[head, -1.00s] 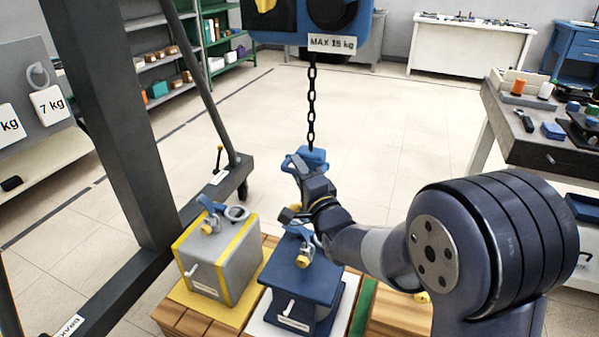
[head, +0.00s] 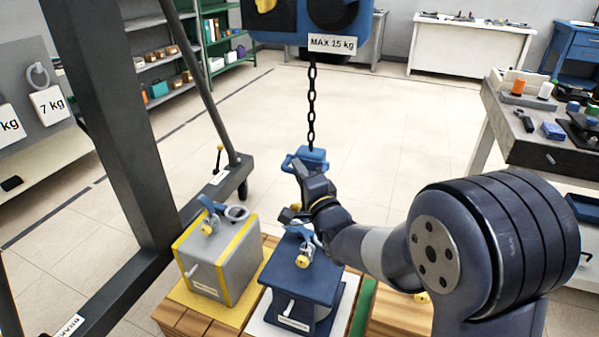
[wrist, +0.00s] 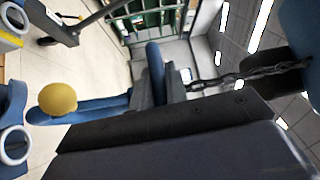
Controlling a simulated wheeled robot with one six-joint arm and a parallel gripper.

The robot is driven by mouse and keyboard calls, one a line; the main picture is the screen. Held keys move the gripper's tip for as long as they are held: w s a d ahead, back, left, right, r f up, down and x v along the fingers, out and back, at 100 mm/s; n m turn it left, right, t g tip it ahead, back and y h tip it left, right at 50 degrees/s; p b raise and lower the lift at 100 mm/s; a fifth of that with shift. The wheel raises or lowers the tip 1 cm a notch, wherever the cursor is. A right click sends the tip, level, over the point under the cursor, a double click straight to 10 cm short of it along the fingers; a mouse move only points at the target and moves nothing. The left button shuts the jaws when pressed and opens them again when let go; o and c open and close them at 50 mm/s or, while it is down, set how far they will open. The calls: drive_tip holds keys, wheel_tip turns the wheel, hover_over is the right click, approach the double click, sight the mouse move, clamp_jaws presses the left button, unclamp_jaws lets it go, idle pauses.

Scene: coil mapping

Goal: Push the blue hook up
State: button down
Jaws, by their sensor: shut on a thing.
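The blue hook (head: 314,157) hangs at the lower end of a dark chain, above the floor and above the weights. My gripper (head: 306,178) is at the hook from the near side, shut on it; my own wrist hides the lower part of the hook. In the wrist view the hook's blue body (wrist: 156,72) stands beyond the dark gripper finger (wrist: 165,120). Its blue arm with a yellow ball tip (wrist: 58,98) reaches to the left. The chain (wrist: 240,75) runs right from the hook to the blue hoist.
The blue hoist (head: 285,25), marked MAX 15 kg, is above. Below stand a grey weight with yellow edges (head: 225,262) and a dark blue weight (head: 300,277), each with a blue latch on top. A dark crane frame (head: 130,130) stands left. A bench (head: 510,120) is right.

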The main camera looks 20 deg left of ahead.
wheel_tip(320, 180, up, 22)
drive_tip(key=p, duration=1.1)
drive_tip(key=shift+f, duration=0.15)
drive_tip(key=c, duration=1.4)
unclamp_jaws()
drive_tip(key=v, duration=1)
drive_tip(key=shift+s+d+b, duration=0.25)
drive_tip(key=shift+s+b, duration=0.05)
drive_tip(key=shift+b, duration=0.1)
drive_tip(key=shift+f, duration=0.15)
drive_tip(key=f+x, duration=0.1)
drive_tip(key=x, duration=0.9)
drive_tip(key=shift+w+a, duration=0.25)
drive_tip(key=shift+w, duration=0.05)
